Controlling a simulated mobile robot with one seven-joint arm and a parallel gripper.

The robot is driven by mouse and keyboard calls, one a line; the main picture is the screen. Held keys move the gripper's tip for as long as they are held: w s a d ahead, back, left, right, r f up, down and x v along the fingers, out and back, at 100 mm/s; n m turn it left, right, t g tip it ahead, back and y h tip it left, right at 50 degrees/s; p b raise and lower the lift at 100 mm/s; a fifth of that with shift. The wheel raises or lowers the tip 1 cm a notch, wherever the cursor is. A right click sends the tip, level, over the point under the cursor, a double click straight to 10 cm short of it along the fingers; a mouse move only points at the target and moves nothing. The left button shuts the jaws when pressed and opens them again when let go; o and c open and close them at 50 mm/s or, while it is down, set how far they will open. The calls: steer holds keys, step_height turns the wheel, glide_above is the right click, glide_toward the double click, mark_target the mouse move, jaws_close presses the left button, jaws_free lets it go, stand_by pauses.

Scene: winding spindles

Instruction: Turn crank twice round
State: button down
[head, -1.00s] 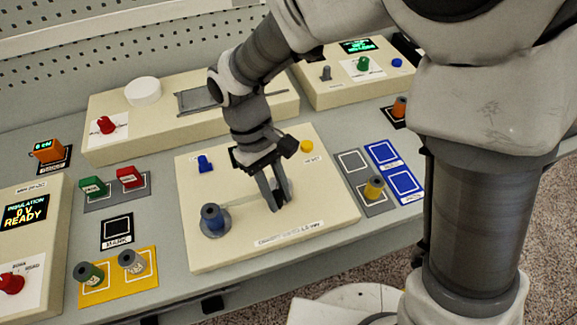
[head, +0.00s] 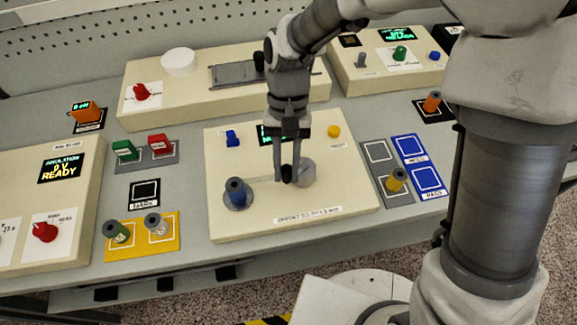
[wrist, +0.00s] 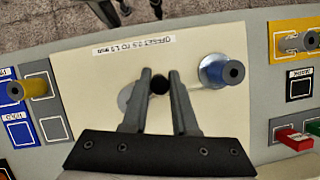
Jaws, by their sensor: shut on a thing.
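A grey round crank disc (head: 304,176) lies on the cream centre panel (head: 350,200). Its black knob (head: 287,173) is at the disc's left side in the head view. My gripper (head: 286,170) reaches down from above, with its fingers closed around the knob. In the wrist view, the black knob (wrist: 160,84) sits between the two fingertips (wrist: 160,80). The left finger hides part of the grey disc (wrist: 125,97). A blue spindle (head: 236,190) stands on a grey base left of the crank, with a thin pale line running between them.
A small green-lit display (head: 266,135) on the panel is partly hidden by my gripper. A blue switch (head: 232,137) and a yellow button (head: 333,131) flank it. Spools (head: 117,231) stand on a yellow plate at left. A yellow-brown spool (head: 396,180) stands at right.

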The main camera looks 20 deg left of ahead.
steer(key=shift+w, duration=0.1)
stand_by(0.3)
steer(key=c, duration=0.7)
jaws_free()
steer(key=p+v, duration=0.1)
steer(key=v, duration=1.6)
steer(key=shift+r+p, duration=0.25)
steer(key=shift+p, duration=0.05)
